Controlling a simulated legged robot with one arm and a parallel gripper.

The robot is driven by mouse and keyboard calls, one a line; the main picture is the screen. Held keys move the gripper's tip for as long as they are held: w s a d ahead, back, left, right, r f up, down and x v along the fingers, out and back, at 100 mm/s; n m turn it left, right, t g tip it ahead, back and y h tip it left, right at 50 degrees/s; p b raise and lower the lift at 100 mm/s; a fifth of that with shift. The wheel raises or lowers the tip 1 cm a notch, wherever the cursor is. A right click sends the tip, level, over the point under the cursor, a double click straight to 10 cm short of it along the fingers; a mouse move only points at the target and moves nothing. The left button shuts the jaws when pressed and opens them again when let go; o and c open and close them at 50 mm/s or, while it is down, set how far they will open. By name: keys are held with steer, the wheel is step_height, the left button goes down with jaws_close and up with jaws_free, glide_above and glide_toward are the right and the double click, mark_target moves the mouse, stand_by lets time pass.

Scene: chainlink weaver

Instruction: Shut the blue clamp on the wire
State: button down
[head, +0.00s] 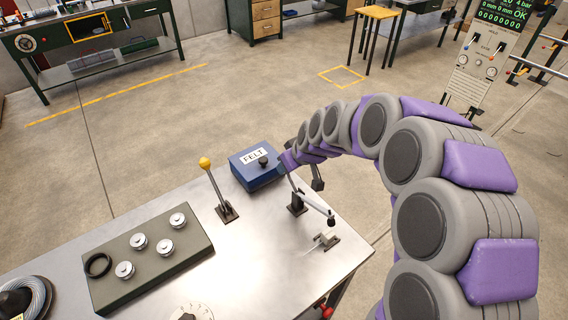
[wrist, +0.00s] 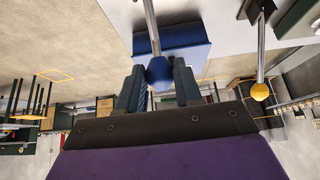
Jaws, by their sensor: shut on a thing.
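The blue clamp stands near the right edge of the steel bench, with a dark base (head: 297,207) and a pale arm (head: 314,205) slanting down right to a dark tip. Its blue handle knob (wrist: 158,72), on a silver rod (wrist: 152,25), sits between the two fingers of my gripper (wrist: 157,90). My gripper (head: 288,168) is shut on this knob above the clamp base; in the head view it mostly hides the knob. A thin wire (head: 310,250) runs to a small metal block (head: 327,240) in front of the clamp. I cannot tell whether the clamp touches the wire.
A blue FELT box (head: 250,178) stands just left of my gripper. A lever with a yellow knob (head: 205,163) stands farther left. A grey tray (head: 165,268) holds metal spools and a black ring. A control panel (head: 484,62) stands at the back right.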

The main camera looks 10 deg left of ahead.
steer(key=shift+s+d+r+p, duration=0.2)
steer(key=shift+s+d+p, duration=0.1)
steer(key=shift+s+d, duration=1)
steer(key=c, duration=1.1)
jaws_free()
steer(key=o, duration=0.3)
steer(key=shift+d+r, duration=0.15)
steer(key=shift+d, duration=0.1)
steer(key=shift+a, duration=0.1)
